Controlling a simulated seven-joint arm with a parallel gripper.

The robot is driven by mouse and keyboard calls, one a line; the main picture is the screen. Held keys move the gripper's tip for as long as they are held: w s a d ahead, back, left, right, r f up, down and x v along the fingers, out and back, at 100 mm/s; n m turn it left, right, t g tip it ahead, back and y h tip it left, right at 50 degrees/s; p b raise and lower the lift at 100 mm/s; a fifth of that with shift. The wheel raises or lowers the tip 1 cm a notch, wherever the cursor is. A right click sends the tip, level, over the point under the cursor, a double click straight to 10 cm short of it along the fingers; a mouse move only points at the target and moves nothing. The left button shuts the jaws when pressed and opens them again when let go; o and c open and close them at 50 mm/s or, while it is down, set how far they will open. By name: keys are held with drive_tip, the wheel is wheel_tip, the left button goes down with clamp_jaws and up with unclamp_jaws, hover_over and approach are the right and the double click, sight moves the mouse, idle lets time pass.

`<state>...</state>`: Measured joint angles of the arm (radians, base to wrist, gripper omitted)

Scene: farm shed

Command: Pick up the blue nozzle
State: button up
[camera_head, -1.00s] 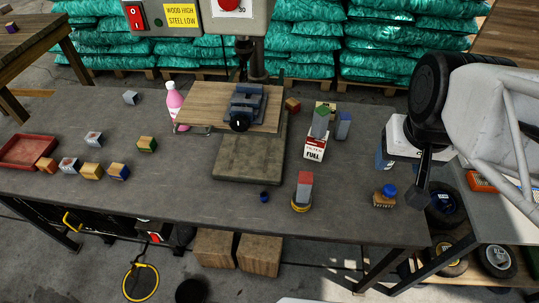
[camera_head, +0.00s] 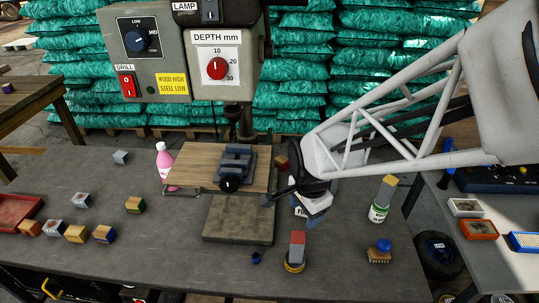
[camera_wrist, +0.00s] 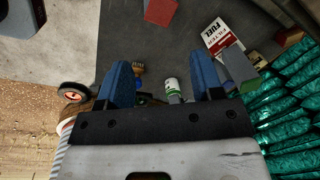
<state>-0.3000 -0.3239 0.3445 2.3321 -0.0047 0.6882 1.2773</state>
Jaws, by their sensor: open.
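A small dark blue piece (camera_head: 256,258), probably the blue nozzle, stands on the bench in front of the drill press base in the head view. It is too small to make out its shape, and I cannot pick it out in the wrist view. My gripper (camera_wrist: 162,80) is open, with two blue fingers apart and nothing held between them. In the head view my wrist hangs over the bench, behind and to the right of the blue piece and apart from it; the fingertips are not clear there.
A red-and-grey block (camera_head: 297,246) stands on a yellow-rimmed base close right of the blue piece. A blue-knobbed brush (camera_head: 380,250) and a green-labelled can (camera_head: 378,211) are farther right. The drill press base (camera_head: 239,222) is behind. A fuel filter box (camera_wrist: 224,38) is near my gripper.

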drive_tip(key=w+a+f+m, duration=0.2)
drive_tip(key=a+f+m, duration=0.2)
drive_tip(key=a+f, duration=0.35)
drive_tip(key=m+g, duration=0.1)
drive_tip(key=m, duration=0.3)
hover_over(256, 255)
wheel_tip(256, 255, down, 9)
drive_tip(key=shift+f, duration=1.25)
drive_tip(key=shift+f, duration=0.1)
drive_tip(key=shift+f, duration=2.5)
drive_tip(key=shift+c, duration=0.2)
